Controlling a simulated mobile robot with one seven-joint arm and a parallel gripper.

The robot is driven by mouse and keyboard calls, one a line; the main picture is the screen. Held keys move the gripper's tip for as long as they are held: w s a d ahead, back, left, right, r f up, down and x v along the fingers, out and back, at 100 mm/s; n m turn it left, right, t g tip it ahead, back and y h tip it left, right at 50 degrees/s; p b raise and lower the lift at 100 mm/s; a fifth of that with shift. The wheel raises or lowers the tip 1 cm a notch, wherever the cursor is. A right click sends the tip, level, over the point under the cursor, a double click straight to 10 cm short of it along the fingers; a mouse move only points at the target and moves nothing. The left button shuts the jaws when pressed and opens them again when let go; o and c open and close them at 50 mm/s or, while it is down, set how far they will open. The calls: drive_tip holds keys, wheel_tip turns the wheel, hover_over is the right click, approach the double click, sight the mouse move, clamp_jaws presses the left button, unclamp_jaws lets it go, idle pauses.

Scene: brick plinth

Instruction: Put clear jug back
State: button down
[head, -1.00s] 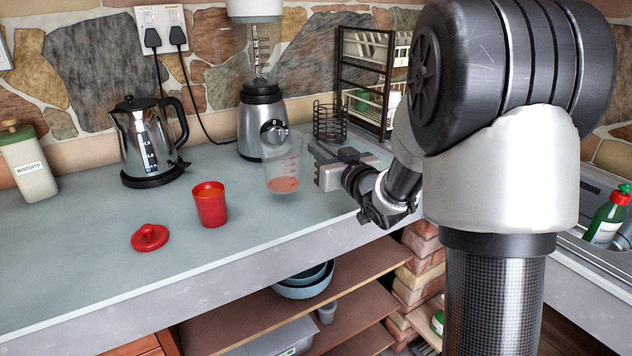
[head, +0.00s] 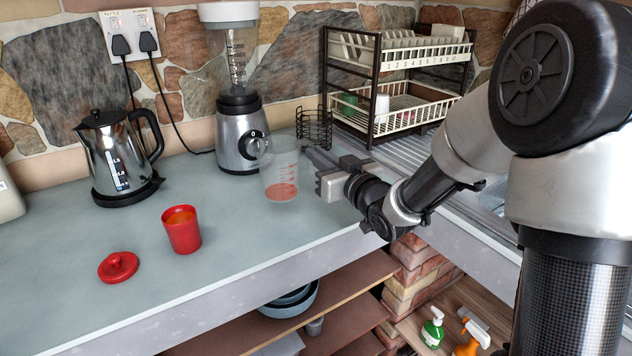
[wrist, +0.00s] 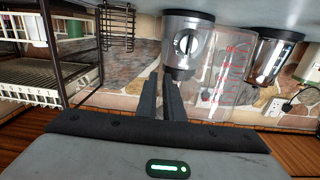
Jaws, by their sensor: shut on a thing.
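The clear jug (head: 280,172) has red markings and a little orange-red liquid at its bottom. My gripper (head: 314,172) is at the jug's right side in the head view. In the wrist view the two dark fingers (wrist: 162,98) are close together, with the see-through jug (wrist: 222,80) just right of them. My gripper is shut on the jug, by its right side; the exact hold is hard to see. The jug looks upright over the counter (head: 230,240). I cannot tell whether its base touches the counter.
A blender (head: 240,130) stands behind the jug, with a wire basket (head: 314,128) and dish rack (head: 400,110) to the right. A kettle (head: 120,155), an open red cup (head: 182,232) and its red lid (head: 118,267) are left. The front-middle counter is clear.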

drive_tip(key=shift+d+f+b, duration=0.1)
drive_tip(key=shift+f+b, duration=0.4)
drive_tip(key=shift+f, duration=1.65)
drive_tip(key=shift+f, duration=0.2)
drive_tip(key=c, duration=1.9)
unclamp_jaws()
drive_tip(key=shift+r, duration=0.25)
drive_tip(key=p+v, duration=0.1)
drive_tip(key=v, duration=1.1)
drive_tip(key=shift+f, duration=0.1)
